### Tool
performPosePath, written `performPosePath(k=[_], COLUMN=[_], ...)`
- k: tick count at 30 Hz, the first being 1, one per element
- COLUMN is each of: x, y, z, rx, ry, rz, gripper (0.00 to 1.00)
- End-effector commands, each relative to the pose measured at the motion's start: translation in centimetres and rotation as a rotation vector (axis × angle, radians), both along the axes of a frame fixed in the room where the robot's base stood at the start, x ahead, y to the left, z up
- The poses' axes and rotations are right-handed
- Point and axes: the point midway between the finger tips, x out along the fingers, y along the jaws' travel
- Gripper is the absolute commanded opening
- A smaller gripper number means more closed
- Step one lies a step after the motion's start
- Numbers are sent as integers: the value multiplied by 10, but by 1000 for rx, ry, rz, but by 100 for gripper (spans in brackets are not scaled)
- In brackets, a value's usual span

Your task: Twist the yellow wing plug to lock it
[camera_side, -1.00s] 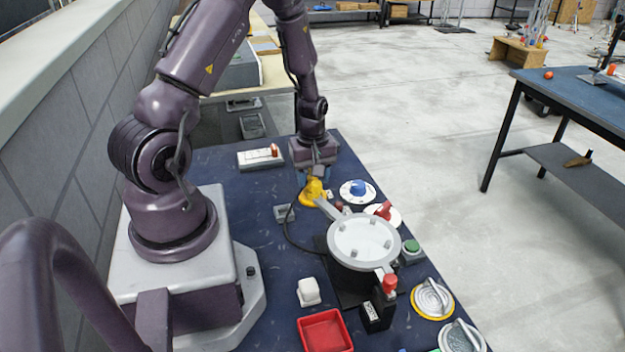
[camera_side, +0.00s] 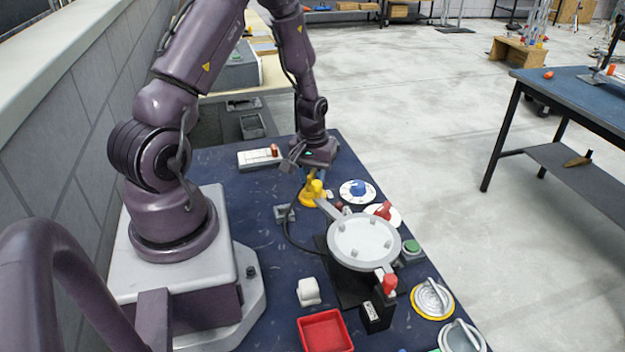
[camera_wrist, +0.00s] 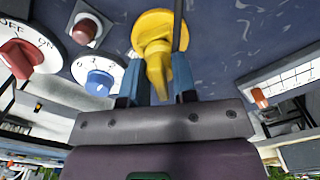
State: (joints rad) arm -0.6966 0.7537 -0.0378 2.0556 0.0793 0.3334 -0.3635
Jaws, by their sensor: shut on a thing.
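The yellow wing plug (camera_side: 313,190) stands on the dark blue table, just beyond the round grey-lidded pot. In the wrist view the yellow wing plug (camera_wrist: 156,38) shows a round flange, with its wing reaching down between the blue fingertips. My gripper (camera_wrist: 158,84) is shut on that wing, one finger on each side. In the side view my gripper (camera_side: 314,174) is over the plug from behind, and its fingers are partly hidden by the plug. A dark cable passes in front of the plug.
A blue dial (camera_side: 358,189) and a red switch (camera_side: 384,210) lie right of the plug. The lidded pot (camera_side: 363,241) stands nearer. A white slider panel (camera_side: 259,158) is at the back left. A red tray (camera_side: 325,331) and white block (camera_side: 308,291) lie in front.

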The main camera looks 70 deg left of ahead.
Motion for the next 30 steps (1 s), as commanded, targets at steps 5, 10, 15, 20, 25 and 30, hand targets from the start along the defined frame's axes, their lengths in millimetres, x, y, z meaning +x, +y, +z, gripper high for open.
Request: performPosePath(k=[5, 10, 15, 20, 25, 30], x=[0, 0, 0, 0, 0, 0], y=[0, 0, 0, 0, 0, 0], z=[0, 0, 0, 0, 0, 0], rx=[-1, -1, -1, 0, 0, 0], ry=[-1, -1, -1, 0, 0, 0], rz=[-173, -343, -504, -658, -792, -792], gripper=[6, 6, 6, 6, 6, 31])
